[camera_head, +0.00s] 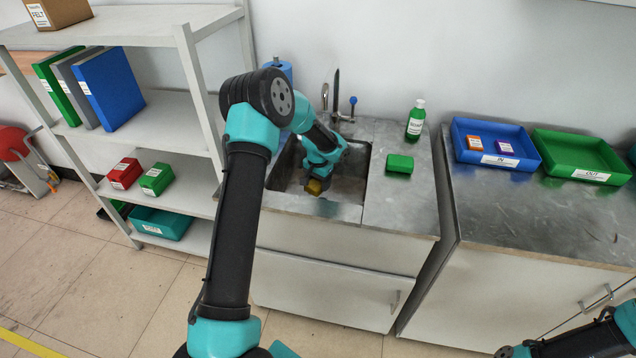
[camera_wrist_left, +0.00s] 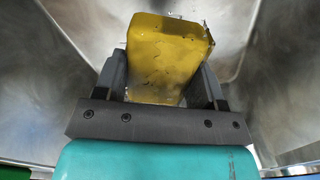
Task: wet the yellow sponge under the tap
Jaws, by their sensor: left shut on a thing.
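The yellow sponge (camera_wrist_left: 165,55) is between the two fingers of my left gripper (camera_wrist_left: 168,85), which is shut on it. In the left wrist view drops show at the sponge's upper edge and small dark spots on its face. In the head view the sponge (camera_head: 315,187) is low in the steel sink basin (camera_head: 345,187), with my left gripper (camera_head: 320,178) over it. The tap (camera_head: 336,98) stands behind the basin, with a blue-ended lever (camera_head: 353,101). My arm hides part of the tap's surroundings. My right gripper is not in view; only part of my right arm shows at lower right.
A blue IN tray (camera_head: 468,152) and a green OUT tray (camera_head: 590,175) sit on the right counter. A white shelf (camera_head: 150,115) stands at left. The right counter's front is clear.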

